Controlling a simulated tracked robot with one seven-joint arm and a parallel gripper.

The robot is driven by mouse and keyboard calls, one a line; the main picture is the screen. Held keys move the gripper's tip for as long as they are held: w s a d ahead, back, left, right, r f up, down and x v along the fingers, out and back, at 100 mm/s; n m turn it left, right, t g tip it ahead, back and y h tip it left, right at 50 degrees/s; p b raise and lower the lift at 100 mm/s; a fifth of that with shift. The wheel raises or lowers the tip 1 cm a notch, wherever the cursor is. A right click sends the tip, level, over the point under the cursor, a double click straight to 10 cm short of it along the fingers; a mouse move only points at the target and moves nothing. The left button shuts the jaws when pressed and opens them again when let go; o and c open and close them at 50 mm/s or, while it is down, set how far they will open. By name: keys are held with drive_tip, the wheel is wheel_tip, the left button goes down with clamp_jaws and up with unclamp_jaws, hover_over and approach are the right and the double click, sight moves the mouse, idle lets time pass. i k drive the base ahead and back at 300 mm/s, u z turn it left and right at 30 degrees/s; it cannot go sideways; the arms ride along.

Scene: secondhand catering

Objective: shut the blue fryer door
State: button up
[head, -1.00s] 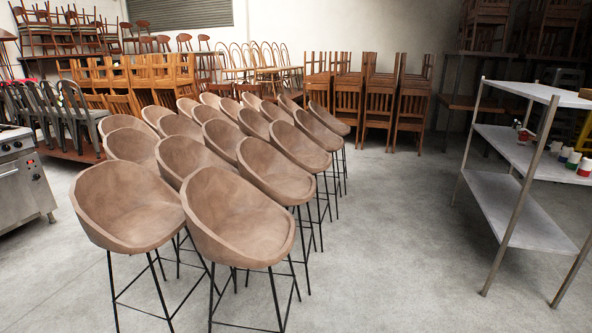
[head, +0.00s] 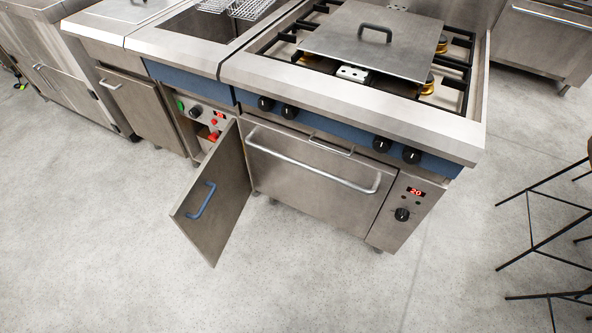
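The fryer door (head: 222,195) is a steel panel with a blue handle (head: 201,200), left of centre in the head view. It stands open, swung out toward me, hinged on its right side beside the oven. The fryer (head: 185,45) has a blue strip under its top and wire baskets (head: 237,7) above its basin. Behind the open door, its lower compartment shows a control panel (head: 205,115) with a green switch, a dark knob and red parts. The door hides part of that compartment. My gripper is not in view.
A range with an oven (head: 315,175) stands right of the fryer, with a loose steel lid (head: 375,40) on its burners. Steel cabinets (head: 140,105) stand to the left. Stool legs (head: 540,230) are at the right edge. The concrete floor (head: 300,285) in front is clear.

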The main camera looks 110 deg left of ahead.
sight(208, 211)
drive_tip(key=u, duration=0.4)
drive_tip(key=i, duration=0.2)
drive_tip(key=u, duration=3.4)
drive_tip(key=i, duration=0.1)
drive_tip(key=u, duration=0.85)
drive_tip(key=i, duration=1)
drive_tip(key=z, duration=0.4)
